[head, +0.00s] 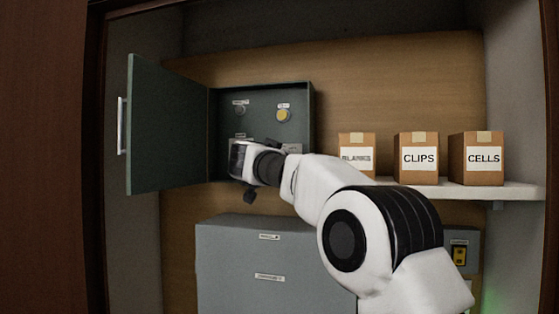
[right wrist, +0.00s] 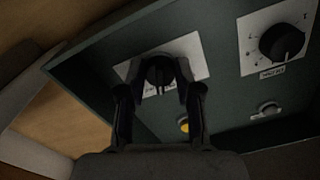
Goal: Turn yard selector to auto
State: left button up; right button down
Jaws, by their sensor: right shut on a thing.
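The green control box (head: 262,93) is mounted on the back wall with its door (head: 167,130) swung open to the left. My right gripper (head: 243,160) is at its lower front and hides that part of the panel in the head view. In the right wrist view my right gripper (right wrist: 160,88) is shut on a black rotary knob (right wrist: 158,71) on a white plate, one finger on each side. A second black knob (right wrist: 284,43) on another white plate is free. I cannot read which knob is the yard selector. My left gripper is not in view.
A yellow button or lamp (head: 283,115) and a grey one (head: 240,110) are on the panel. A shelf (head: 520,190) to the right carries boxes marked CLIPS (head: 417,158) and CELLS (head: 483,158), and a third box (head: 356,152). A grey cabinet (head: 235,255) stands below.

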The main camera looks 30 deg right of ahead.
jog(key=shift+r+m, duration=0.15)
jog(key=shift+m, duration=1)
jog(key=shift+r+m, duration=0.15)
jog(key=shift+m, duration=1)
jog(key=c, duration=1.1)
grip_release()
jog(key=shift+c, duration=0.2)
jog(key=o, duration=0.3)
jog(key=shift+w, duration=0.1)
jog(key=shift+o, duration=0.2)
jog(key=shift+w+d+f, duration=0.15)
jog(key=shift+w+f, duration=0.05)
jog(key=v, duration=1.1)
jog(key=shift+s+a, duration=0.25)
jog(key=shift+s, duration=0.05)
jog(key=shift+a+f, duration=0.1)
jog(key=shift+a, duration=0.05)
